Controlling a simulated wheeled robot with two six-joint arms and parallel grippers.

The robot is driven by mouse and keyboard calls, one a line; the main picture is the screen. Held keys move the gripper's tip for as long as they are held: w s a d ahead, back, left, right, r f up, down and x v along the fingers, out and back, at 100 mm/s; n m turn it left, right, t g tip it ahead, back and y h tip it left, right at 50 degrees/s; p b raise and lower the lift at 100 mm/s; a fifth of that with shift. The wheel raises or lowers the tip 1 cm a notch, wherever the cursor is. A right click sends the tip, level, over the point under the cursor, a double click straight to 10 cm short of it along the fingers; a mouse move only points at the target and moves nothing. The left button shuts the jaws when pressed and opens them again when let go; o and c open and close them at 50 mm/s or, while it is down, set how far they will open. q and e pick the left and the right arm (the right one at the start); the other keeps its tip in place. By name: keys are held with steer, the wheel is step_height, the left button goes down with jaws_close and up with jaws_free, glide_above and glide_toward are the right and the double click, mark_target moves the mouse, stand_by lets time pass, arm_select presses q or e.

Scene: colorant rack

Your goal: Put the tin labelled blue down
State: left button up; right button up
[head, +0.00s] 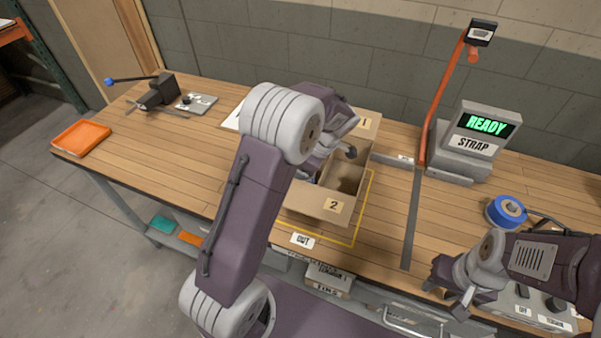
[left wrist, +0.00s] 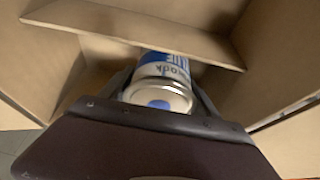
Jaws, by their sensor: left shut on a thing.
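The tin labelled blue (left wrist: 162,85) shows in the left wrist view as a white and blue tin with a blue dot on its near end. My left gripper (left wrist: 160,100) is shut on it, a finger on either side. The tin is inside the open cardboard box (left wrist: 276,60), near a cardboard divider (left wrist: 140,34); whether it touches the bottom is hidden. In the head view my left arm covers much of the box (head: 318,205), and the tin cannot be made out. My right gripper (head: 448,290) is apart from the box at lower right, its fingers spread and empty.
The box stands inside a yellow outline (head: 357,228) on the wooden table. A strapping unit with a READY screen (head: 487,123) and a blue tape roll (head: 506,211) are to the right. An orange tray (head: 81,137) lies at far left. Table left of the box is mostly clear.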

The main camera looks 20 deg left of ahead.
steer(key=shift+s, duration=0.1)
arm_select(q)
steer(key=shift+s+f, duration=0.1)
steer(key=shift+f, duration=0.1)
arm_select(e)
steer(key=shift+f, duration=0.2)
arm_select(q)
steer(key=o, duration=1.7)
steer(key=shift+o, duration=0.2)
steer(key=shift+d+r, duration=0.15)
steer(key=shift+r, duration=0.35)
arm_select(e)
steer(key=shift+r, duration=0.3)
arm_select(q)
steer(key=p+v, duration=0.1)
steer(key=v, duration=1)
steer(key=shift+r, duration=0.2)
arm_select(e)
steer(key=shift+r, duration=0.55)
arm_select(q)
steer(key=shift+r, duration=0.1)
arm_select(e)
steer(key=shift+r, duration=0.1)
